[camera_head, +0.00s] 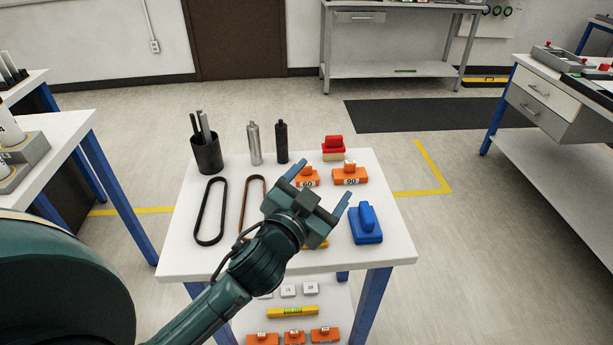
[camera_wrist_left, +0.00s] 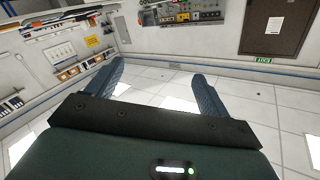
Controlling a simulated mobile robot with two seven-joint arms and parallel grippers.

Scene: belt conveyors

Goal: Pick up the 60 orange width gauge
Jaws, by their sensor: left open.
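The orange width gauge marked 60 (camera_head: 307,181) sits on the white table (camera_head: 190,258), toward its back middle. My left gripper (camera_head: 322,188) is open and empty above the table, in front of the gauge and partly covering it in the head view. The left wrist view also shows the open fingers (camera_wrist_left: 158,88) with nothing between them; that view looks toward a far wall and floor, and the gauge is not in it. My right gripper is not in view.
An orange gauge marked 90 (camera_head: 350,176) stands right of the 60 one. A red block (camera_head: 333,148) is behind, a blue block (camera_head: 366,226) at right. Belts (camera_head: 210,211), a black cup (camera_head: 207,155) and two cylinders (camera_head: 254,144) occupy the left. A lower shelf holds several small pieces.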

